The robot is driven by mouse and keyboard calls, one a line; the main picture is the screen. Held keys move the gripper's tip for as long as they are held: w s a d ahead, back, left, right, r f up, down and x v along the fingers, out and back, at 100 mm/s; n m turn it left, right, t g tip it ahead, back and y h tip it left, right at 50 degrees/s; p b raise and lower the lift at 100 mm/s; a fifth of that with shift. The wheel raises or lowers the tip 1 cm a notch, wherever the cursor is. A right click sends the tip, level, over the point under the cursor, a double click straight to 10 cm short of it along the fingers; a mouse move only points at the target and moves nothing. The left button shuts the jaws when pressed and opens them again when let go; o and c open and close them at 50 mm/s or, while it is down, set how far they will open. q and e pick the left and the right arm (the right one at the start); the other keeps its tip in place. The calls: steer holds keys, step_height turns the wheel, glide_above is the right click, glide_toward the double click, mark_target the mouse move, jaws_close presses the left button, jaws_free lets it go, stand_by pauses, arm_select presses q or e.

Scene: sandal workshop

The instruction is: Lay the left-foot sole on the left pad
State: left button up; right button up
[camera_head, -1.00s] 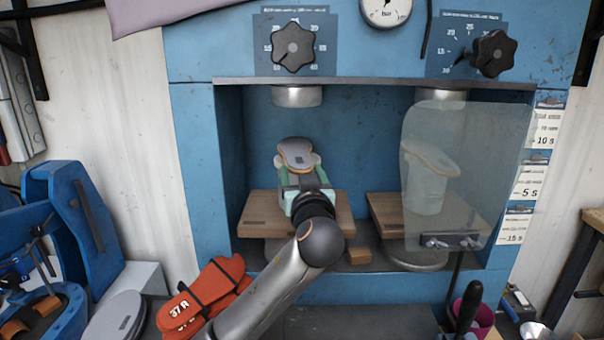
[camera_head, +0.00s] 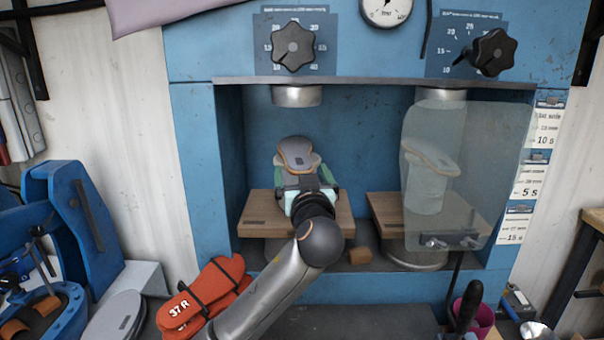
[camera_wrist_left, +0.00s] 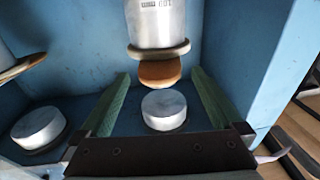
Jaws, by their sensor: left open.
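The grey left-foot sole (camera_head: 298,152) with a tan edge lies over the left pad (camera_head: 315,160) on its post, under the left press head. In the left wrist view, which looks upside down, the brown underside of the sole (camera_wrist_left: 160,73) shows past the pad (camera_wrist_left: 160,50). Whether it touches the pad all along is hidden. My left gripper (camera_head: 303,176) is open, with its green fingers apart on both sides of the post, clear of the sole. In the left wrist view the open left gripper (camera_wrist_left: 160,88) holds nothing. My right gripper is not in view.
A clear shield (camera_head: 470,150) hangs before the right pad (camera_head: 432,157). The left press head (camera_head: 297,95) is above the sole. A wooden board (camera_head: 255,215) lies under the left post. A strapped orange bundle (camera_head: 222,285) marked 37 R lies at front left.

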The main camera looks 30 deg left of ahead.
arm_select(q)
steer(key=v, duration=0.8)
stand_by(1.5)
steer(key=shift+r, duration=0.15)
stand_by(0.4)
